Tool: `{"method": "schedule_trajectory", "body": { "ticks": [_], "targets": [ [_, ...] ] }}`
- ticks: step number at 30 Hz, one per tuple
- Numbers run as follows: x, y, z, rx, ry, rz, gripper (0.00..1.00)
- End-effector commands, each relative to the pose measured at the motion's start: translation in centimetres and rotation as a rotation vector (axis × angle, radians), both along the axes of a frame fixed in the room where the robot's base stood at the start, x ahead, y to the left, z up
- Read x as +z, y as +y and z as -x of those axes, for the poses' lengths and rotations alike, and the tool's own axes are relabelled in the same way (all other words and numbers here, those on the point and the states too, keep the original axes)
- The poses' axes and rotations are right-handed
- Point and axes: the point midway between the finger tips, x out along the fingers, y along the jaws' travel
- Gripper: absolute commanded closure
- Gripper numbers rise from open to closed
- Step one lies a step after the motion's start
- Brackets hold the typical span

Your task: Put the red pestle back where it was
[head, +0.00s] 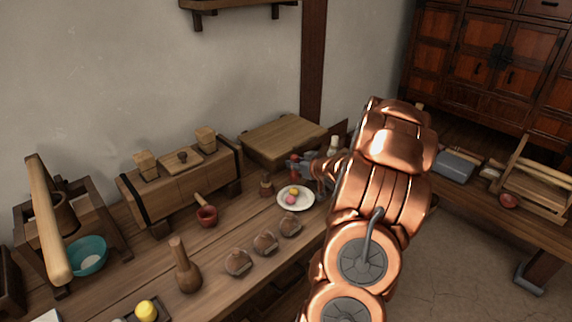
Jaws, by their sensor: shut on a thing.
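My gripper (303,167) is at the far side of the bench, above and just behind a white plate, at the end of my copper arm. It is shut on a small red thing (294,157), which looks like the red pestle; only a little of it shows between the fingers. A small red mortar (207,217) with a light wooden handle (200,200) leaning out of it stands on the bench to the left, apart from my gripper.
The white plate (283,200) holds small pink and yellow pieces. A small brown pot (266,186) stands to its left. A long wooden chest (185,184) and a board-topped box (285,137) line the wall.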

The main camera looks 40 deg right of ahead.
Motion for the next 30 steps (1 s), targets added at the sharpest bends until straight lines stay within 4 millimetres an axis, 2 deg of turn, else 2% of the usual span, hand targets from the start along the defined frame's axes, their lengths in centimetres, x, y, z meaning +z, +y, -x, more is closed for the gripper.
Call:
{"method": "schedule_trajectory", "body": {
  "ticks": [4,12,21,30],
  "targets": [
    [-0.8,-0.3,-1.9,0.002,-0.002,0.003,1.00],
    [-1.5,-0.5,-3.0,0.002,-0.002,0.002,1.00],
    [-2.8,-1.0,-5.3,0.000,-0.001,0.001,1.00],
    [-3.2,-1.0,-5.8,0.001,-0.002,0.002,1.00]
  ]
}}
